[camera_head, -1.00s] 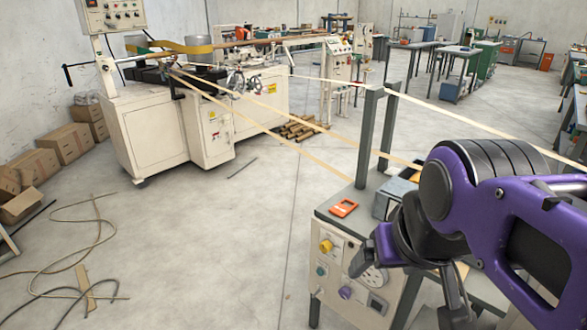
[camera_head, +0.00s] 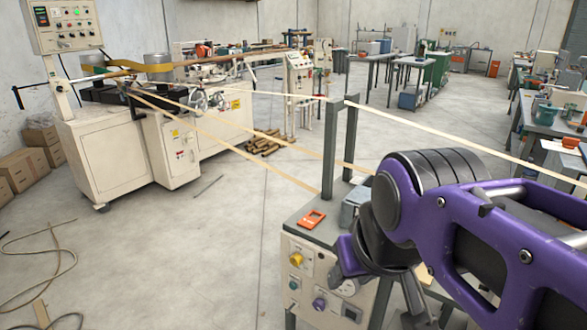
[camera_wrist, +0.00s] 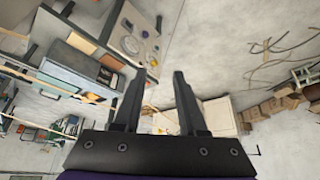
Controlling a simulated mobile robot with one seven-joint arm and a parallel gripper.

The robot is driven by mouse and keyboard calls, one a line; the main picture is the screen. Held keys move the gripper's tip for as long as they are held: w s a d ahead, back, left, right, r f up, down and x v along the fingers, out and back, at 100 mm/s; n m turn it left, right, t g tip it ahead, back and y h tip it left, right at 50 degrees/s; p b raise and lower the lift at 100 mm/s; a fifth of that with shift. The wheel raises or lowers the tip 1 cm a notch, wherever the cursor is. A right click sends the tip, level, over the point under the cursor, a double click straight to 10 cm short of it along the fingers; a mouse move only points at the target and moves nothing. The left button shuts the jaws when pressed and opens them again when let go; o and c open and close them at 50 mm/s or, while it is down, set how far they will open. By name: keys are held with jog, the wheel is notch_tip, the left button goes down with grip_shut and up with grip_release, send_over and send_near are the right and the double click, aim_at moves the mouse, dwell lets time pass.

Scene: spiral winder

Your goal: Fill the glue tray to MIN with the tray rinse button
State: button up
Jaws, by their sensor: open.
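The glue unit's control panel (camera_head: 312,286) faces forward on a pale cabinet. It carries a yellow knob (camera_head: 296,259), a green button (camera_head: 293,285) and a purple knob (camera_head: 319,304). I cannot read any label, so I cannot tell which control is the tray rinse button. A grey-blue box (camera_head: 354,207) on the cabinet top may be the glue tray; my arm partly covers it and its level is hidden. My gripper (camera_wrist: 158,75) is open and empty. In the head view it overlaps the panel's right side. The panel (camera_wrist: 128,30) shows beyond the fingers in the wrist view.
An orange device (camera_head: 312,219) lies on the cabinet top beside two grey posts (camera_head: 329,150). Pale paper strips run from the posts to the large winder (camera_head: 120,150). Loose cords (camera_head: 45,260) lie on the floor at left.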

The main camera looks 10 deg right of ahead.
grip_shut()
dwell(1.3)
